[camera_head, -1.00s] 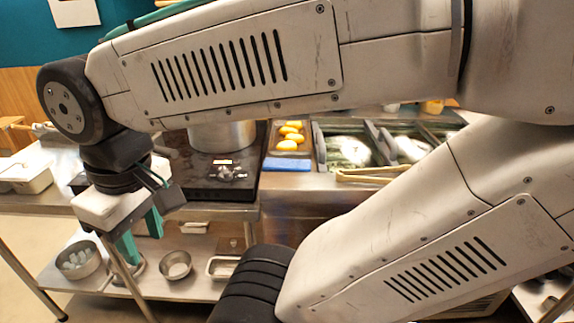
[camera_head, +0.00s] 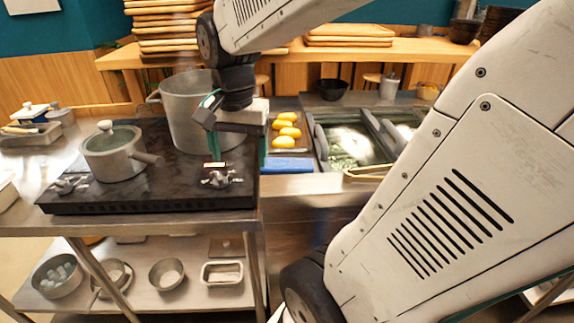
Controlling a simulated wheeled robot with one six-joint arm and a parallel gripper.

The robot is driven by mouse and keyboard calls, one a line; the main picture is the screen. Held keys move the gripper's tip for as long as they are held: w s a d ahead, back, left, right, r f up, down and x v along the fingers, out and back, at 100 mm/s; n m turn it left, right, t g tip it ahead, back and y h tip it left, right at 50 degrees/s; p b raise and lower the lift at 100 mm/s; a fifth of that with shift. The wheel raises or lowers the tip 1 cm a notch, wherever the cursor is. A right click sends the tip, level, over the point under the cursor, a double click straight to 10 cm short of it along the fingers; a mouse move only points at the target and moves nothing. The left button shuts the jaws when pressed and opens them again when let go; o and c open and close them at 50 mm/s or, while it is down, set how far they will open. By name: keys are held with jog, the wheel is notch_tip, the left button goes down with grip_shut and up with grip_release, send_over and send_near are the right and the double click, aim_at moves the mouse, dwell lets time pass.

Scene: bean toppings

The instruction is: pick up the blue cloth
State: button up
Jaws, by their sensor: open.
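The blue cloth (camera_head: 288,165) lies flat and folded on the steel counter, just in front of the tray of yellow items. My gripper (camera_head: 239,156) points down above the right end of the stove, to the left of the cloth. Its two green fingers are apart with nothing seen between them. The right finger appears close to the cloth's left end in the picture, but I cannot tell the gap in depth. The cloth's left end may be partly hidden behind that finger.
A large pot (camera_head: 183,112) stands just behind my gripper on the black stove (camera_head: 130,187). A lidded saucepan (camera_head: 113,155) is at the left. The tray (camera_head: 302,148) with yellow items (camera_head: 284,142) and the glass-lidded bins (camera_head: 352,146) border the cloth. Bowls sit on the lower shelf.

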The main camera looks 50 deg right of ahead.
jog(key=w+d+f+m, duration=0.3)
jog(key=d+m, duration=0.5)
jog(key=d, duration=0.2)
jog(key=m, duration=0.8)
send_over(287, 162)
jog(key=shift+g, duration=0.4)
jog(key=f, duration=0.4)
jog(key=shift+s+a+f, duration=0.15)
jog(key=shift+a+f, duration=0.1)
jog(key=shift+a, duration=0.15)
jog(key=shift+m, duration=0.3)
jog(key=f, duration=0.7)
jog(key=shift+d, duration=0.35)
jog(key=shift+f, duration=0.5)
jog(key=c, duration=0.8)
